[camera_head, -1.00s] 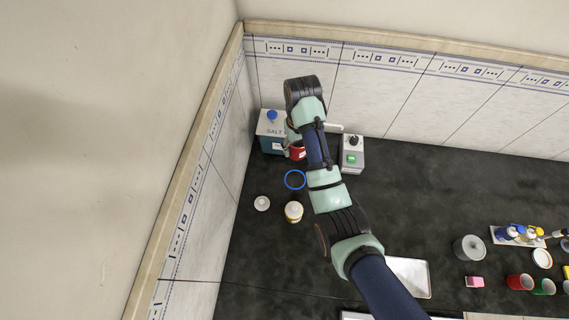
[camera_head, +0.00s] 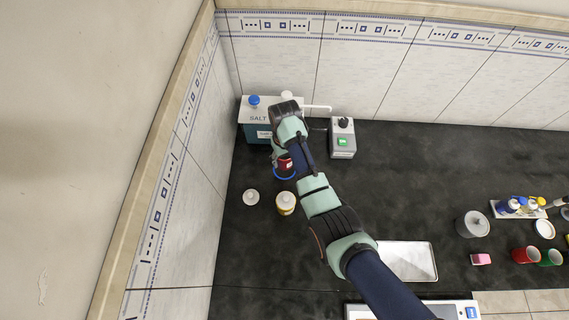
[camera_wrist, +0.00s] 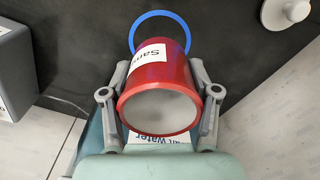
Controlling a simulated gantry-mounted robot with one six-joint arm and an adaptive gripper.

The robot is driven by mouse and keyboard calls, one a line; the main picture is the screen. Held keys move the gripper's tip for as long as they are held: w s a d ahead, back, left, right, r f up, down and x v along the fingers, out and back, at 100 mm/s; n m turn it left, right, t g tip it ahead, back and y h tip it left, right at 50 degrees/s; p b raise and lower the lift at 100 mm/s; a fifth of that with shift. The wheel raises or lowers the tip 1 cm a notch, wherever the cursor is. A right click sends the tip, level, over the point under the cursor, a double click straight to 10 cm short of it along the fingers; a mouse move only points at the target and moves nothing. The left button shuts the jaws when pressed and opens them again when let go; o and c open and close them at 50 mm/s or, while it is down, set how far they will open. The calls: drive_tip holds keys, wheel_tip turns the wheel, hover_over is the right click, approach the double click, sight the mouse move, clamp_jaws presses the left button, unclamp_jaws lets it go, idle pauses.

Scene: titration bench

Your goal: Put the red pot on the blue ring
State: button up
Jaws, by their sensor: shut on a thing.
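The red pot (camera_wrist: 160,85) has a white label and is held between the two fingers of my gripper (camera_wrist: 160,100), in the wrist view. Its open mouth faces the camera and its inside looks pale. In the head view the red pot (camera_head: 286,163) shows in part below my wrist, over the back part of the blue ring (camera_head: 284,178). In the wrist view the blue ring (camera_wrist: 160,14) shows beyond the pot, with part of it hidden by the pot. I cannot tell whether the pot touches the bench.
A white-lidded yellow jar (camera_head: 286,203) and a small white knob-like item (camera_head: 251,197) stand in front of the ring. A salt water box (camera_head: 257,130) is behind it, and a grey device with a green button (camera_head: 342,138) is to the right. A metal tray (camera_head: 408,262) lies further right.

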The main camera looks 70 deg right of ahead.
sight(285, 164)
wheel_tip(285, 164, down, 4)
drive_tip(key=shift+f+b, duration=0.1)
drive_tip(key=shift+b, duration=0.35)
drive_tip(key=shift+f, duration=0.1)
drive_tip(key=o, duration=1.4)
drive_tip(key=shift+c, duration=0.2)
wheel_tip(285, 164, up, 12)
drive_tip(key=p, duration=0.2)
drive_tip(key=shift+r+p, duration=0.2)
drive_tip(key=shift+p, duration=0.1)
